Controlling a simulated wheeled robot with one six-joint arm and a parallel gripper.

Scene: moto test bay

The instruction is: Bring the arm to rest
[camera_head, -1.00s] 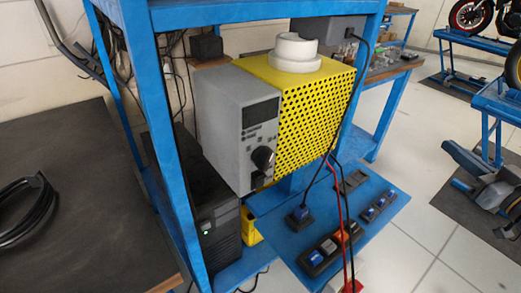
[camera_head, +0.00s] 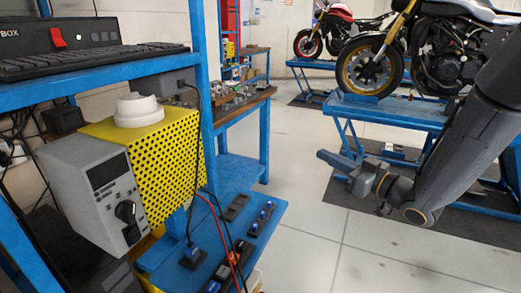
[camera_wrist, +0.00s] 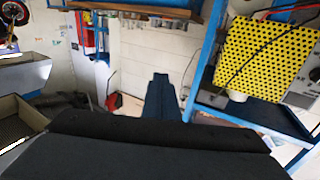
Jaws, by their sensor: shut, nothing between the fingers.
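My arm comes in from the right edge of the head view, a dark grey link slanting down to a bent wrist. My gripper (camera_head: 330,160) is at the left end of that wrist, pointing left over the open floor, apart from the bench. In the wrist view my gripper (camera_wrist: 160,80) shows as one narrow dark bar with its fingers together. It is shut and holds nothing. Nothing touches the fingers in either view.
A blue bench with a grey and yellow perforated unit (camera_head: 160,165) stands at the left, a white round piece (camera_head: 138,110) on top. Motorcycles on blue lifts (camera_head: 395,110) stand behind my arm. Tiled floor (camera_head: 300,190) between is clear.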

